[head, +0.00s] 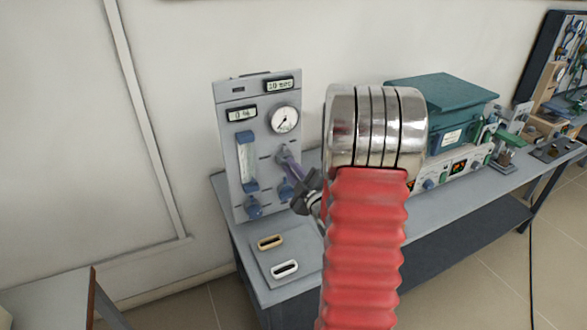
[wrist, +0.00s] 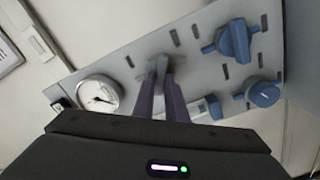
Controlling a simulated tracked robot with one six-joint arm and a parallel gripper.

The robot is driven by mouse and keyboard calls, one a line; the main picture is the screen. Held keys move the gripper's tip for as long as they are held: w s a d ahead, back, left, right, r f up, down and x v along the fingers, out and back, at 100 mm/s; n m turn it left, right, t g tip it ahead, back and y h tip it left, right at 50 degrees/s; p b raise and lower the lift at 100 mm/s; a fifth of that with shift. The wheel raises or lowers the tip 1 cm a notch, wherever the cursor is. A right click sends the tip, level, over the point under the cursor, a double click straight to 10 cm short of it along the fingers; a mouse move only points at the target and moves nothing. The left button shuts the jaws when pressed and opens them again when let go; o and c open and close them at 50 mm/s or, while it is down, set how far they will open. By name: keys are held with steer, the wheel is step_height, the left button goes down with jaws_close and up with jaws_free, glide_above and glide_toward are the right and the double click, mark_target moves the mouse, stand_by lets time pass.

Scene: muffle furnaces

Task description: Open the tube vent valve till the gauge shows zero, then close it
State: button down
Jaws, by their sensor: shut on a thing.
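The grey control panel (head: 232,180) stands upright at the left end of the bench. A round white gauge (head: 284,120) is at its upper right, its dark needle pointing down-left; it also shows in the wrist view (wrist: 98,97). My gripper (wrist: 161,80) reaches the panel face below the gauge, its purple fingers shut on a small grey valve handle (wrist: 160,66). The handle is partly hidden between the fingertips. In the head view my gripper (head: 286,158) is at the same spot, with the handle mostly covered. The handle's exact angle is hard to tell.
Blue knobs (head: 253,207) (wrist: 235,42) sit low on the panel, close to my gripper. A flow tube (head: 247,160) and two small displays are beside the gauge. A teal-topped furnace (head: 440,110) stands to the right. A beige (head: 270,242) and a white loop lie in front.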

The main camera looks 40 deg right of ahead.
steer(key=n, duration=0.4)
steer(key=shift+a+f, duration=0.15)
steer(key=shift+f, duration=0.1)
steer(key=shift+f+n, duration=0.1)
steer(key=shift+n, duration=1.2)
steer(key=shift+a, duration=0.1)
steer(key=c, duration=2)
jaws_free()
steer(key=shift+c, duration=0.2)
steer(key=shift+o, duration=1.2)
steer(key=shift+s, duration=0.1)
